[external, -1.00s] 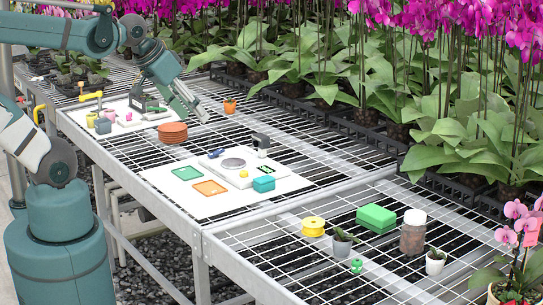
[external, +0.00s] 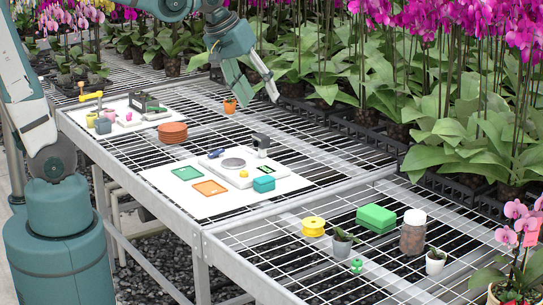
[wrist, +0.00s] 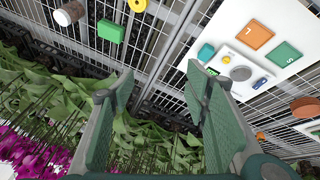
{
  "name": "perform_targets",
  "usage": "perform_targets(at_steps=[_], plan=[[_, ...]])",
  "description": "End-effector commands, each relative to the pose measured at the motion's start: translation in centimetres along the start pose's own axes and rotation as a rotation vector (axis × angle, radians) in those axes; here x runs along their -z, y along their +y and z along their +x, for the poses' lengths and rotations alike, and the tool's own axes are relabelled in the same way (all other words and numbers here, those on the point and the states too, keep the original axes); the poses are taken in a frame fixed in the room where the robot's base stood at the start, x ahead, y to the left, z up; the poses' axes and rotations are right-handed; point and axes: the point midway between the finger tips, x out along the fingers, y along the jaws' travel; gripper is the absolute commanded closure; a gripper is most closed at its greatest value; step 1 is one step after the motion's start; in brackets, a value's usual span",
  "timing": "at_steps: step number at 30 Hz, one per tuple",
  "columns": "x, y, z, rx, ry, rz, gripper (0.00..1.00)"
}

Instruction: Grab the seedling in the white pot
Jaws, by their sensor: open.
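The seedling in the white pot (external: 435,262) stands upright on the wire bench at the front right of the external view, beside the brown jar. I cannot see it in the wrist view. My gripper (external: 257,92) is open and empty, raised over the far part of the bench, well to the left of and behind the white pot. In the wrist view my gripper (wrist: 160,80) shows both fingers wide apart with nothing between them. A second seedling (external: 342,241), in a dark grey pot, stands left of the white one.
The white-lidded jar (external: 413,232), green block (external: 376,218), yellow spool (external: 313,226) and small green object (external: 357,266) are near the pots. A white board (external: 210,209) with a scale lies mid-bench. Tall orchids (external: 440,140) line the back; a pink orchid (external: 518,250) stands front right.

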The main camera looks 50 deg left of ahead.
Motion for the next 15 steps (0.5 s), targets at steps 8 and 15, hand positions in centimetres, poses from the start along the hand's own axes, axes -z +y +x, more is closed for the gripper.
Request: perform_targets(at_steps=[8, 15], plan=[[1.5, 5.5, 2.0, 0.01, -0.046, -0.116, 0.53], [2.1, 10.3, 4.3, 0.027, -0.081, -0.217, 0.53]])
